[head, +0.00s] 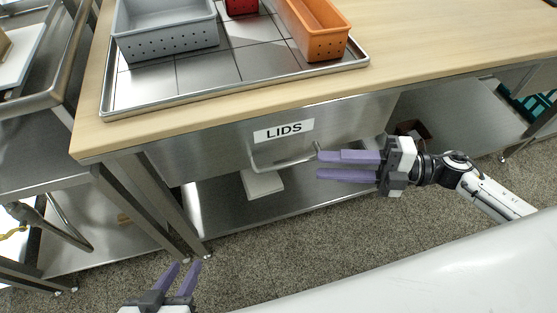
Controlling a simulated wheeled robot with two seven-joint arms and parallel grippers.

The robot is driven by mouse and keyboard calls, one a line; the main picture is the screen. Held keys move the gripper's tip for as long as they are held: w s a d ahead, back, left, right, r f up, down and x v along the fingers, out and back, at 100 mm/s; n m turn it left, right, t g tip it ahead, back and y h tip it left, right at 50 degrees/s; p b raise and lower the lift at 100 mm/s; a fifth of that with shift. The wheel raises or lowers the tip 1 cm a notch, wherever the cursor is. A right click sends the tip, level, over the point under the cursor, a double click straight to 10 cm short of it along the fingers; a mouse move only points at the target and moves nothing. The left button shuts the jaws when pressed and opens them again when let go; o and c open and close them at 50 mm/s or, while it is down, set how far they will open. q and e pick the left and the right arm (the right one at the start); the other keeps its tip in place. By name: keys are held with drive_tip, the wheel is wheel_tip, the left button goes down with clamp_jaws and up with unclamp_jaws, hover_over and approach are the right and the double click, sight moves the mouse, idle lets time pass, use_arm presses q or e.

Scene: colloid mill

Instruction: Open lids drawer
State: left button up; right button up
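The lids drawer (350,118) has a steel front under the wooden tabletop and carries a white LIDS label (284,131). It looks shut. Its bar handle (268,165) sticks out below the label. My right gripper (318,165) comes in from the right, with its purple fingers apart and pointing left. Its fingertips are close to the right end of the handle; I cannot tell whether they touch it. Nothing shows between the fingers. My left gripper (188,266) is low at the bottom left, open and empty, away from the drawer.
On the wooden table (440,62) a metal tray (235,93) holds a grey bin (168,44), an orange bin (314,28) and a red container (241,6). A lower steel shelf (220,205) bears a white object (262,184). A steel cart (40,135) stands at the left.

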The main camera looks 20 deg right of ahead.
sight(283, 164)
drive_tip(key=x, duration=1)
drive_tip(key=shift+s+a+b, duration=0.1)
drive_tip(key=shift+s+b, duration=0.1)
drive_tip(key=shift+b, duration=0.1)
clamp_jaws()
